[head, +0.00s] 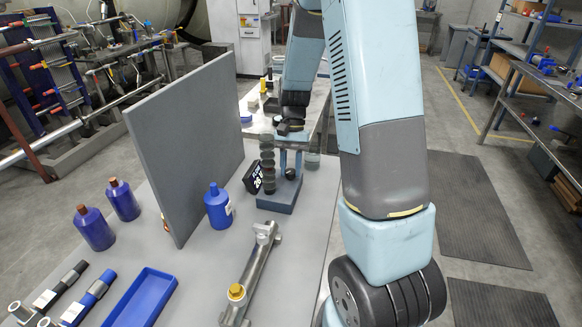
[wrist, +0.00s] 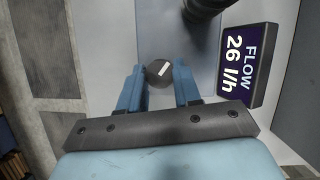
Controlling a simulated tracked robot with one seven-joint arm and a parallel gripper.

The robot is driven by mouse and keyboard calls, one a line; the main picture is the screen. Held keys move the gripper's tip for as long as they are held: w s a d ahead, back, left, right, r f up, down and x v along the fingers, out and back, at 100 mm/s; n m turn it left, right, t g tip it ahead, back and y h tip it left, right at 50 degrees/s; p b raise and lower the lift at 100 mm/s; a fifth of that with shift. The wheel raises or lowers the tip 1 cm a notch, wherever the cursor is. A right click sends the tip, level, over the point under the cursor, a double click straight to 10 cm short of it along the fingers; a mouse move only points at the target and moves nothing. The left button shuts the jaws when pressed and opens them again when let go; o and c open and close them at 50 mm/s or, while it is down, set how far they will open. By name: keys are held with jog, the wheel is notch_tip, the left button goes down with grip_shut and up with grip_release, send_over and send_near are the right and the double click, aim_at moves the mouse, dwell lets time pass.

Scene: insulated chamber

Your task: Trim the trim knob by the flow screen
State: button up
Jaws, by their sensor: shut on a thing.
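The trim knob (wrist: 160,73) is a small dark round knob with a white mark on its face, between my gripper's two blue fingers in the wrist view. My gripper (wrist: 159,88) is shut on it. In the head view my gripper (head: 291,160) points down over the blue-grey base (head: 278,199), with the dark knob (head: 290,174) at its fingertips. The flow screen (wrist: 248,65) is right of the knob in the wrist view and reads "FLOW 26 l/h". In the head view the tilted screen (head: 253,177) stands left of the base, its text too small to read surely.
A dark ribbed column (head: 267,165) stands close beside my gripper. A tall grey panel (head: 190,150) stands to the left. A blue bottle (head: 218,207), a metal pipe piece (head: 252,270) and a blue tray (head: 145,300) are nearer. Two purple bottles (head: 95,229) (head: 122,201) stand left of the panel.

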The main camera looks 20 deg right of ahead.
jog(key=n+h, duration=0.1)
jog(key=n, duration=0.1)
jog(key=shift+a+n, duration=0.1)
jog(key=shift+n, duration=0.3)
jog(key=o, duration=1.1)
jog(key=shift+c, duration=0.2)
jog(key=v, duration=1.3)
jog(key=shift+w+r, duration=0.25)
jog(key=shift+w, duration=0.2)
